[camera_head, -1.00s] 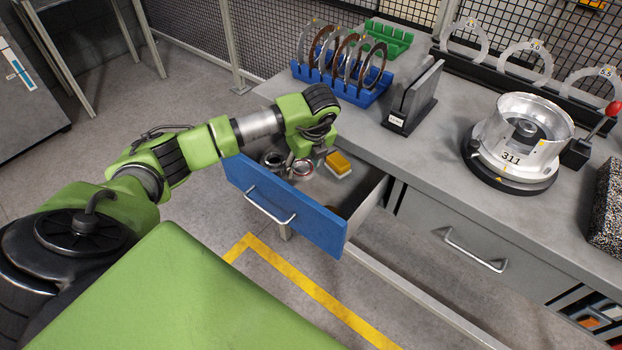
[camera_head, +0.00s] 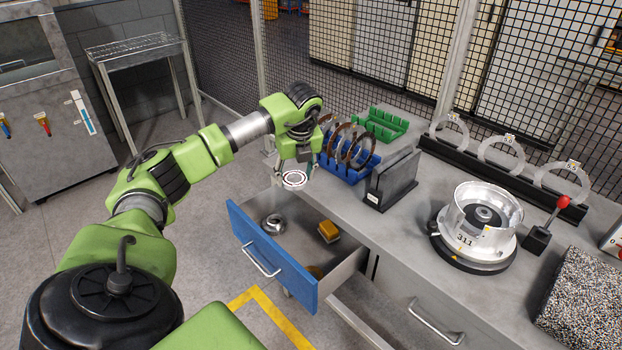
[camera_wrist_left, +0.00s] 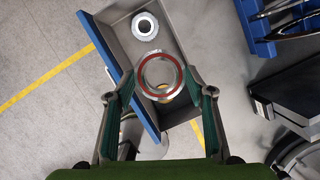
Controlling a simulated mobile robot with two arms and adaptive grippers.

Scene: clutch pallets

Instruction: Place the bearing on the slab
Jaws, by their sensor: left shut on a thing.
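The bearing (camera_head: 294,180) is a metal ring with a reddish band. My left gripper (camera_head: 297,170) is shut on it and holds it in the air above the back of the open drawer. A speckled grey slab (camera_head: 588,300) lies on the bench at the far right, cut off by the picture edge. The bearing is well apart from it. My right gripper is not in view.
The open blue-fronted drawer (camera_head: 266,252) holds another metal ring part (camera_head: 273,224) and a yellow-orange block (camera_head: 328,231). A blue rack (camera_head: 347,169) of rings, dark upright plates (camera_head: 393,180), a silver housing (camera_head: 480,222) and a red-knobbed lever (camera_head: 562,203) stand between gripper and slab.

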